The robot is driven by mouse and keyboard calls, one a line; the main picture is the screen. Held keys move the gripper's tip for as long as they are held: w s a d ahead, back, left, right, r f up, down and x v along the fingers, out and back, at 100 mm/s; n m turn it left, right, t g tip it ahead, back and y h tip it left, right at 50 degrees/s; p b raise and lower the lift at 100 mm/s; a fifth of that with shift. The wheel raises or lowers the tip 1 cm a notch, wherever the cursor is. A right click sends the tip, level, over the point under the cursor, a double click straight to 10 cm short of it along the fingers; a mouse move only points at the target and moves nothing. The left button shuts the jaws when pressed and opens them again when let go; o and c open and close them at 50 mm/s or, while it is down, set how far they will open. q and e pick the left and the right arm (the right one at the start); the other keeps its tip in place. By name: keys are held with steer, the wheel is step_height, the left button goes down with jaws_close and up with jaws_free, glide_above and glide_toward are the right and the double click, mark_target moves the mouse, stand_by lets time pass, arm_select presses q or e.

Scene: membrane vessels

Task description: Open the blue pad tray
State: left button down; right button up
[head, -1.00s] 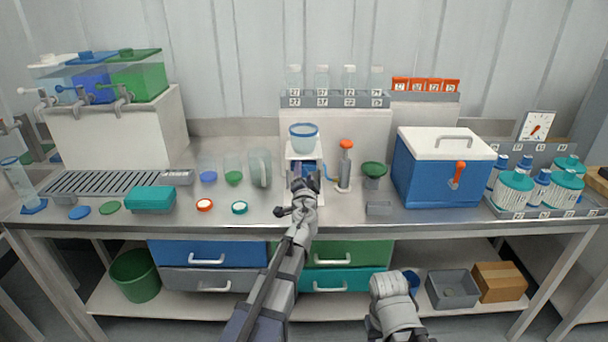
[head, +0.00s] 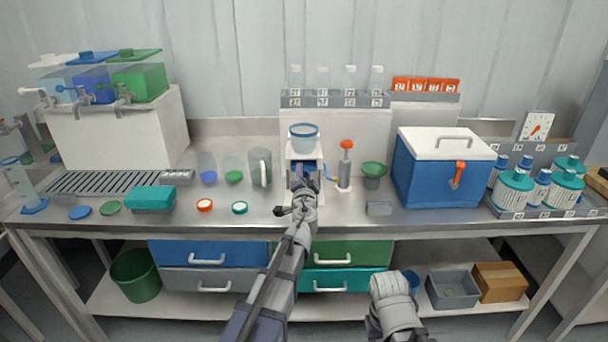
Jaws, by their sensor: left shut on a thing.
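A white stand (head: 291,155) holds a clear cup with a blue rim (head: 304,140) near the middle of the bench. A blue part that looks like the blue pad tray (head: 306,167) shows in the stand's front, below the cup. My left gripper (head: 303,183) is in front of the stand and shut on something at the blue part. My gripper hides the lower front of the blue part, so the exact grip and how far the tray is out cannot be made out. My right arm shows low at the right, below the bench edge; its fingertips are not visible.
A clear mug (head: 262,167) stands left. A blue cooler (head: 440,175) is farther right. The bench front around the grey block (head: 379,208) is mostly clear.

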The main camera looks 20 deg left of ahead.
stand_by(0.9)
arm_select(q)
steer(key=v, duration=0.7)
steer(key=shift+s, duration=0.3)
steer(key=shift+d, duration=0.15)
steer(key=c, duration=0.6)
jaws_free()
